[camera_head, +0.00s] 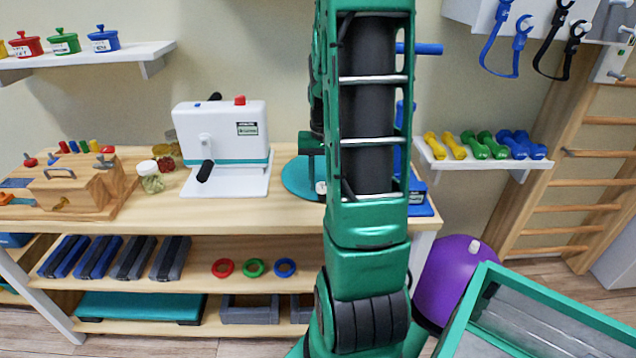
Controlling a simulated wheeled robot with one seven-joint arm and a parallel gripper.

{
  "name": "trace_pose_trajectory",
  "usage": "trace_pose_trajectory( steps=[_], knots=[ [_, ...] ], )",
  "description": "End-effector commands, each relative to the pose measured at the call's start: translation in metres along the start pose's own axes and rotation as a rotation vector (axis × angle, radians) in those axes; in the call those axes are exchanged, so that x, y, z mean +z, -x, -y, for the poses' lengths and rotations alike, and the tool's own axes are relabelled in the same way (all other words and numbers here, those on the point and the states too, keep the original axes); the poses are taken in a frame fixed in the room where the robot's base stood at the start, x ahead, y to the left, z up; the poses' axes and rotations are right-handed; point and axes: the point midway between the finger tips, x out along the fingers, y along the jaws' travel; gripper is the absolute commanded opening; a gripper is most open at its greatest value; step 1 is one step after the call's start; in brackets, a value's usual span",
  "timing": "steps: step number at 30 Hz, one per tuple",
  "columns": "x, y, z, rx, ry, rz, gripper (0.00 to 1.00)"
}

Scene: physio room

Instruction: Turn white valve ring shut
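I cannot clearly make out a white valve ring. A purple ball (451,277) is on the right beside the table's end, partly hidden behind my arm and a green-rimmed box. A small pale stub (474,246) sits on the ball's upper right; I cannot tell if it is a valve ring. A green device with a round base (298,181) stands on the table, largely hidden by my arm, with a small white part (320,187) at its edge. My green arm fills the middle of the view. My gripper is not visible.
A white crank machine (221,132), jars and a wooden peg board (76,190) stand on the wooden table. Several dumbbells lie on a wall shelf (484,163). A green-rimmed box (540,310) fills the lower right, near wooden wall bars (560,190).

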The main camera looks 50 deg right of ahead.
Motion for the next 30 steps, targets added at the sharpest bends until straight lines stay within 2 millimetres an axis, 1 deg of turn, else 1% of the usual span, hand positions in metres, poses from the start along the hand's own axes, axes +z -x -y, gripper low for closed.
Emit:
trace_pose_trajectory(
  steps=[5, 8, 11, 18, 21, 25, 30],
  knots=[
    [0.000, 0.001, 0.000, 0.000, 0.001, 0.000, 0.34],
    [-0.001, 0.009, 0.001, 0.000, 0.001, -0.002, 0.34],
    [-0.001, 0.023, 0.001, -0.001, 0.001, -0.004, 0.34],
    [-0.001, 0.069, 0.001, 0.000, 0.001, -0.004, 0.34],
    [-0.001, 0.085, 0.001, 0.000, 0.001, -0.003, 0.34],
    [-0.001, 0.099, 0.001, 0.001, 0.000, -0.001, 0.34],
    [-0.001, 0.107, 0.001, 0.001, 0.000, -0.001, 0.34]
  ],
)
